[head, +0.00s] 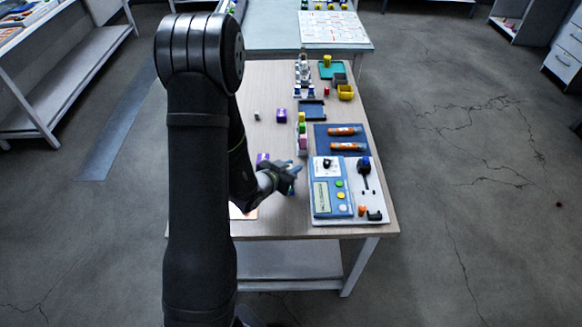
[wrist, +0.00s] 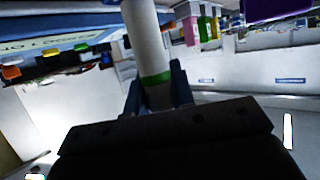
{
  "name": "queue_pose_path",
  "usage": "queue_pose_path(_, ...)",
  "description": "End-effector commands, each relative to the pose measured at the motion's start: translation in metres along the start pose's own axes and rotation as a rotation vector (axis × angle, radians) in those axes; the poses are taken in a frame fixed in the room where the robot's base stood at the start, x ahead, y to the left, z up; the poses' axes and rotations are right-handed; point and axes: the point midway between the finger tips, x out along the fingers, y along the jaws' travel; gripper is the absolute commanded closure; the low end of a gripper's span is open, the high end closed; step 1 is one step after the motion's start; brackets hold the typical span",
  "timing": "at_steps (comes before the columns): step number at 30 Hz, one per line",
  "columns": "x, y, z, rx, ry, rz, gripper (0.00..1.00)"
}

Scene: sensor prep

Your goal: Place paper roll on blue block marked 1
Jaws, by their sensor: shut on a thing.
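My gripper (head: 290,176) is low over the near part of the table, left of the light-blue device. In the wrist view my gripper (wrist: 158,92) is shut on a pale cylinder with a green band, which looks like the paper roll (wrist: 147,45). The roll's far end is cut off by the frame top. In the head view I cannot make out the roll. I cannot read a mark on either.
A light-blue device (head: 330,192) with buttons lies right of my gripper. A dark blue mat (head: 321,140) holds two orange tubes. Coloured blocks (head: 302,128) stand in a row beside it. The left middle of the table is mostly clear.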

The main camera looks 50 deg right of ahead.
Motion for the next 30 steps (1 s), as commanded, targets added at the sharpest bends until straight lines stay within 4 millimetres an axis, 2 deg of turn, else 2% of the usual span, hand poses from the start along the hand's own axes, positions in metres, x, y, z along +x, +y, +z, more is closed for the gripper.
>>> queue_pose_path(7,0.001,0.0,0.003,-0.001,0.0,0.0,1.0)
queue_pose_path(8,0.001,0.0,0.003,-0.001,0.0,0.0,0.76)
queue_pose_path(11,0.001,0.0,0.002,0.0,0.0,0.0,0.56)
queue_pose_path(23,-0.002,0.0,-0.001,0.0,0.0,-0.001,0.56)
queue_pose_path(26,-0.018,-0.001,-0.001,-0.002,0.0,-0.004,0.56)
queue_pose_path(30,-0.049,-0.002,-0.001,-0.002,0.0,-0.005,0.56)
